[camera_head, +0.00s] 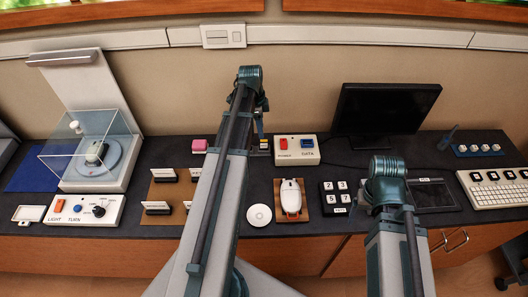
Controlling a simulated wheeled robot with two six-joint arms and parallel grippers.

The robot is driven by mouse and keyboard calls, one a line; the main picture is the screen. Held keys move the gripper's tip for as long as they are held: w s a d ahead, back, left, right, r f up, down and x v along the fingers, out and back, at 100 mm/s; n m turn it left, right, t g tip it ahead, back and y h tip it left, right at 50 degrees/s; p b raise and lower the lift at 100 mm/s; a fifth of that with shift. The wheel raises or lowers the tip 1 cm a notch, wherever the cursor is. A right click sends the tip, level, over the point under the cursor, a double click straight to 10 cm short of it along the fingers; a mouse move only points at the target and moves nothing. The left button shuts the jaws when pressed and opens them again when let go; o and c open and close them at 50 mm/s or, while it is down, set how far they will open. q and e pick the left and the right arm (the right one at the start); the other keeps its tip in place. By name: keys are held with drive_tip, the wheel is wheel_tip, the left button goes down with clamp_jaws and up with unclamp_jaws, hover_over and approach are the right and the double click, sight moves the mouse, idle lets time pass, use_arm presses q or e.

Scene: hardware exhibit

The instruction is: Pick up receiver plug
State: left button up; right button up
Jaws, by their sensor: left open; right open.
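I cannot make out a clear receiver plug. A small dark piece with yellow and pale parts (263,144) stands at the right edge of my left arm, partly hidden by it; I cannot tell what it is. A white mouse (291,196) lies on a tan mat nearer the front. My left arm crosses the counter's middle and my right arm rises at the right.
A glass-covered turntable (97,157) stands left above a control panel (87,210). A white disc (259,215), black keypad (335,198), monitor (385,108) and keyboard (495,188) also occupy the counter.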

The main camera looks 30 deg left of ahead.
sight(264, 141)
use_arm(q)
drive_tip(key=shift+w+d+f+b, duration=0.15)
drive_tip(key=shift+f+b, duration=0.5)
drive_tip(key=shift+f, duration=0.6)
use_arm(e)
drive_tip(key=shift+f, duration=1.25)
use_arm(q)
drive_tip(key=f+b, duration=0.2)
drive_tip(key=d+f+b, duration=0.1)
drive_tip(key=f+b, duration=0.2)
drive_tip(key=shift+f, duration=0.15)
use_arm(e)
wheel_tip(264, 141, down, 5)
drive_tip(key=shift+f, duration=0.1)
use_arm(q)
clamp_jaws()
